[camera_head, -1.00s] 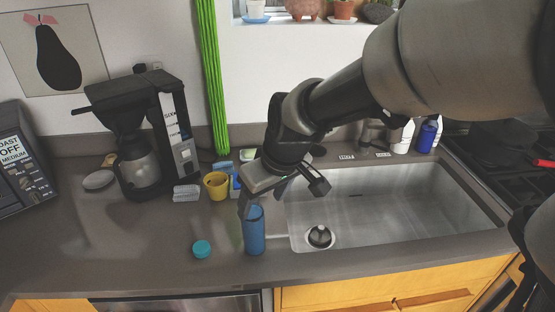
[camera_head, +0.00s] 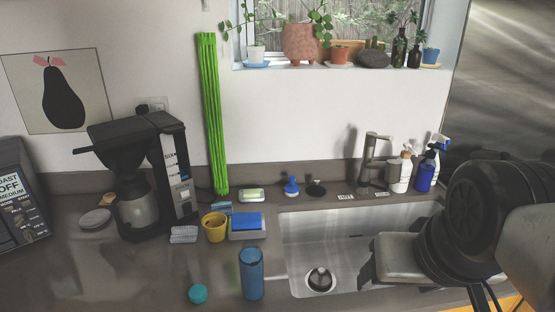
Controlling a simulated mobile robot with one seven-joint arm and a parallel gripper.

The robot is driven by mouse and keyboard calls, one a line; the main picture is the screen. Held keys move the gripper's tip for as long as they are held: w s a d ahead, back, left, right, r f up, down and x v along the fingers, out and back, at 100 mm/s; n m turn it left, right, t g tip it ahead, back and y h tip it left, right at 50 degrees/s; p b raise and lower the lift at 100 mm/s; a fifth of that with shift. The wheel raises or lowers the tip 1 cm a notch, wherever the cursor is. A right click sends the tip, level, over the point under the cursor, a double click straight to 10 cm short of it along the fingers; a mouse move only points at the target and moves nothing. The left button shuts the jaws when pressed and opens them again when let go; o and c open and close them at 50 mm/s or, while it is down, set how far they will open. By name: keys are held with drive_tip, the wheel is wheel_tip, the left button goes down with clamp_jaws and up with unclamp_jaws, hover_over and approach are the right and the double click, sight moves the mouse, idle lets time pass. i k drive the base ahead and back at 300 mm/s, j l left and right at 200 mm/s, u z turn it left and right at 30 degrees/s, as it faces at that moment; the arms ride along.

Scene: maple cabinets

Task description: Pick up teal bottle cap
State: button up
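The teal bottle cap (camera_head: 198,293) lies on the dark grey counter (camera_head: 130,282) near its front edge. It sits just left of an upright blue bottle (camera_head: 251,273), apart from it. My gripper (camera_head: 372,276) is at the lower right, over the right part of the sink and well to the right of the cap and bottle. Its fingers are mostly turned away or hidden behind its own body, so their opening does not show. Nothing is seen held in it.
The steel sink (camera_head: 300,236) lies right of the bottle. A yellow cup (camera_head: 215,227), a blue sponge (camera_head: 247,221) and a coffee maker (camera_head: 140,180) stand behind the cap. A faucet (camera_head: 370,160) and spray bottles (camera_head: 425,172) stand behind the sink. Counter left of the cap is clear.

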sight(198, 294)
drive_tip(key=k+u, duration=0.15)
drive_tip(key=u, duration=1.25)
drive_tip(key=z, duration=0.45)
